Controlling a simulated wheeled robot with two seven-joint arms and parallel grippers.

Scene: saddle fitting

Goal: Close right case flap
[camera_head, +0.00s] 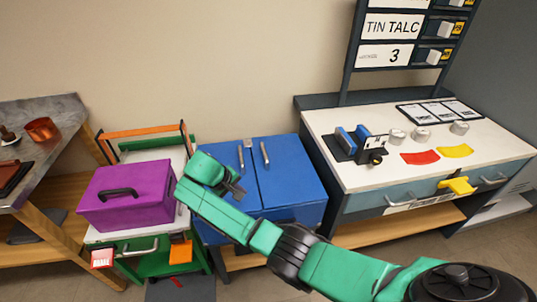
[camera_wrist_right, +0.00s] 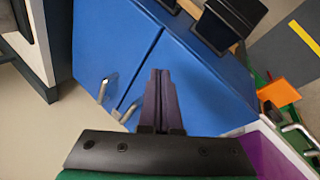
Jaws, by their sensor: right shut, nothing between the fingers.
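The blue case (camera_head: 313,205) stands between the purple box and the workbench. Its right flap (camera_head: 290,178) and left flap (camera_head: 225,152) both look flat, with a thin seam between them. Each flap has a metal handle near the seam. The right flap also shows in the wrist view (camera_wrist_right: 110,40), left of the seam. My right gripper (camera_head: 238,192) is shut and empty, close to the case's left flap; in the wrist view its fingers (camera_wrist_right: 160,80) point across the blue top beside the seam. I cannot tell whether they touch it. My left gripper is not in view.
A purple box (camera_head: 125,195) sits on a green cart left of the case. The workbench (camera_head: 335,130) on the right holds a black and blue fixture (camera_head: 362,143), silver knobs, and red and yellow pieces. A wooden-legged metal table (camera_head: 60,110) is far left.

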